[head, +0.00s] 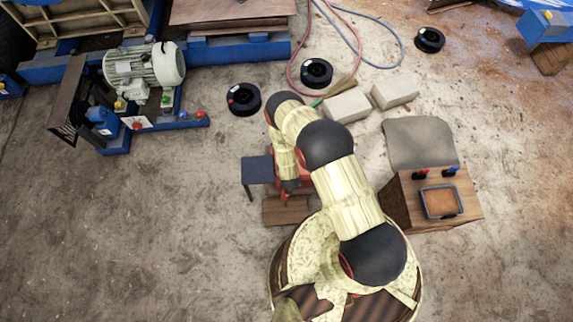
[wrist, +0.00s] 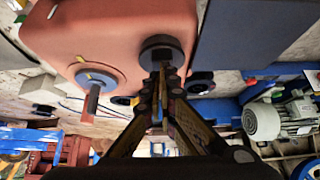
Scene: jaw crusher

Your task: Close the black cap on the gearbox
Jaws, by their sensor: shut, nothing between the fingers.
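The gearbox (wrist: 120,25) is a salmon-red housing that fills the upper left of the wrist view. In the head view only a small red part of it (head: 307,184) shows beside my arm. The black cap (wrist: 150,42) is a dark round disc with a square centre on the gearbox's face. My gripper (wrist: 163,72) is shut and empty, its fingertips right at the cap's lower edge. I cannot tell whether they touch it. The fingertips are hidden in the head view.
A yellow-and-blue fitting with a reddish handle (wrist: 92,98) sticks out of the gearbox left of the cap. A dark blue-grey panel (head: 257,170) stands left of the gearbox. A wooden box with a tray (head: 440,203) stands at right. Floor at lower left is clear.

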